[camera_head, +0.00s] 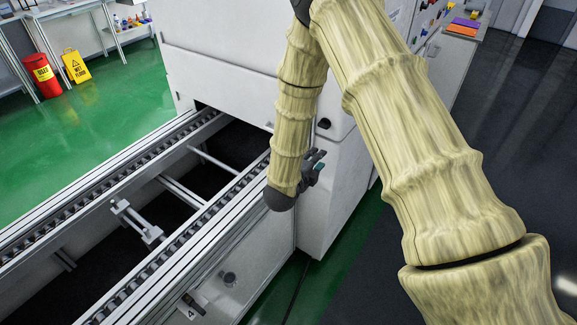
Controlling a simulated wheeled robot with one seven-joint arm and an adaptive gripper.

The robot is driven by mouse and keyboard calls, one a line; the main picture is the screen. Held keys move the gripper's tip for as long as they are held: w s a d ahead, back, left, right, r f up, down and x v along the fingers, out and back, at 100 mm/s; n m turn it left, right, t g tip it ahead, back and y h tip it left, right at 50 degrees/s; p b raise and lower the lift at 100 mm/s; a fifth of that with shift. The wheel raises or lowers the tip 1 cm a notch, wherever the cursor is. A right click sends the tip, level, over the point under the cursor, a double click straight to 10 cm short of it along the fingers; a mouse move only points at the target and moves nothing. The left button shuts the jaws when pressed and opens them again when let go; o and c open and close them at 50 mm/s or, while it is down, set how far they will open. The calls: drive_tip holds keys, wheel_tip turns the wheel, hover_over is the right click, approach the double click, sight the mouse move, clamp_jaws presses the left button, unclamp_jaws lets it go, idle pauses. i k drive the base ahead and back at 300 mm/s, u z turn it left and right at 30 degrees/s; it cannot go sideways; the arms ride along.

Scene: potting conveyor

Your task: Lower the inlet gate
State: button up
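A white machine housing (340,195) stands where the conveyor enters it. A white panel (215,82) hangs above the dark inlet opening, with its lower edge over the conveyor; I cannot tell for sure that it is the inlet gate. A small dark knob (323,124) sits on the housing's front face, right of the opening. My gripper (318,163) is by this face, just below the knob. Its dark fingers are small and partly hidden by my forearm. I cannot tell whether it touches anything or is open.
The conveyor (100,205) has roller rails on both sides and crossbars over a dark bed. A metal bracket (137,222) stands inside it. Dark floor at right is clear.

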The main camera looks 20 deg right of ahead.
sight(249, 96)
drive_tip(key=k, duration=0.45)
drive_tip(key=u, duration=1.25)
drive_tip(key=i, duration=1.15)
drive_tip(key=z, duration=1.4)
